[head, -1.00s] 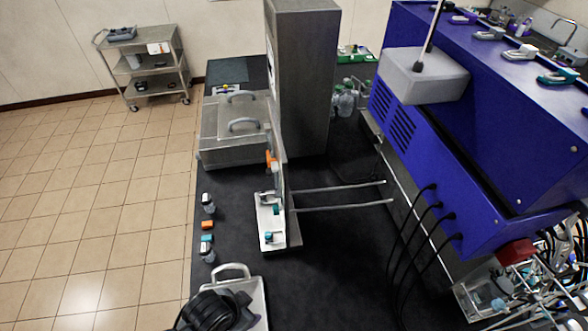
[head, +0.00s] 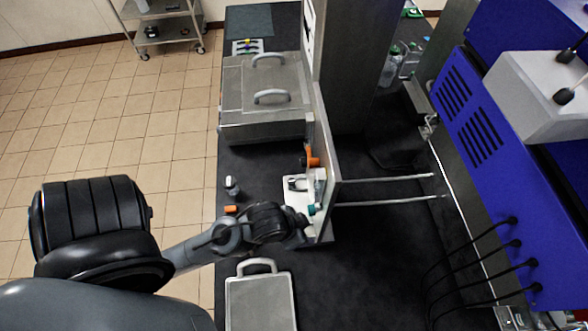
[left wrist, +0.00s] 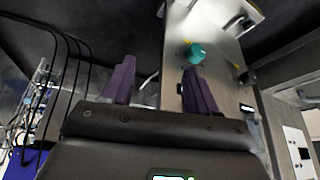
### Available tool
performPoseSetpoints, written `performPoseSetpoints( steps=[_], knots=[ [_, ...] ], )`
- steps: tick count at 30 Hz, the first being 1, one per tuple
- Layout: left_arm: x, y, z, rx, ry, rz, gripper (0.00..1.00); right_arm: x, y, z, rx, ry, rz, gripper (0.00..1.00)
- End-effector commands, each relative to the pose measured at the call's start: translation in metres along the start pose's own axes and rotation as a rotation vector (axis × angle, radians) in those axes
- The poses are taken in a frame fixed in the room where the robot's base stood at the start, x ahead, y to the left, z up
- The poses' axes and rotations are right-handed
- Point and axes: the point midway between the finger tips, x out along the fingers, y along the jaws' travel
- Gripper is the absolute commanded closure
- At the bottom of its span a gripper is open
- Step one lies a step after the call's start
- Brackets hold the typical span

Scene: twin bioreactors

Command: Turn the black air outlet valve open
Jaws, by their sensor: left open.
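A steel panel (head: 326,170) stands upright on the dark bench, with an orange valve handle (head: 312,158) on it and a teal knob (head: 312,209) lower down. My left arm reaches in from the left, its wrist over the white base by the panel; its fingers are hard to make out there. In the left wrist view my left gripper (left wrist: 158,85) is open and empty, its two purple fingers apart. The teal knob (left wrist: 197,53) shows just beyond the right finger on the steel surface. I cannot clearly pick out the black air outlet valve in either view. My right gripper is not in view.
Two metal rods (head: 385,179) run right from the panel. A steel lidded box (head: 262,100) stands behind it and a blue machine (head: 490,150) to the right, with black cables (head: 480,232). A small bottle (head: 231,187) and a grey tray (head: 260,302) lie left and in front.

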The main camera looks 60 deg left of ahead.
Motion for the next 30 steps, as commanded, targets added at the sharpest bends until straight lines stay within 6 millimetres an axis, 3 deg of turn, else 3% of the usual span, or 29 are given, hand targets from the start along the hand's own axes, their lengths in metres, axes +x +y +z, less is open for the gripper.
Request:
performPoseSetpoints(
  steps=[6, 11, 14, 17, 20, 23, 26, 30],
  knots=[
    [0.025, 0.016, -0.018, 0.026, 0.138, 0.046, 0.41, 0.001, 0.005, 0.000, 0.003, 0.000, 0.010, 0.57],
    [0.054, 0.034, -0.021, 0.093, 0.232, 0.119, 0.41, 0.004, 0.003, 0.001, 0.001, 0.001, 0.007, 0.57],
    [0.084, 0.046, -0.013, 0.172, 0.283, 0.201, 0.41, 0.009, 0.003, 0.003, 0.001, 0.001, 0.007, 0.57],
    [0.126, 0.048, 0.012, 0.286, 0.303, 0.328, 0.41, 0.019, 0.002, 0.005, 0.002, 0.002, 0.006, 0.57],
    [0.166, 0.021, 0.046, 0.393, 0.264, 0.459, 0.41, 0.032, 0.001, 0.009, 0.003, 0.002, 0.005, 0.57],
    [0.190, -0.032, 0.073, 0.459, 0.183, 0.538, 0.41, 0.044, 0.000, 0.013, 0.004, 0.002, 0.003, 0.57],
    [0.202, -0.101, 0.085, 0.502, 0.093, 0.551, 0.41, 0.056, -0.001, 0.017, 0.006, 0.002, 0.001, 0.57],
    [0.199, -0.197, 0.078, 0.547, -0.001, 0.484, 0.41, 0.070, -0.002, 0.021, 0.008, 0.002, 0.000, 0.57]
  ],
)
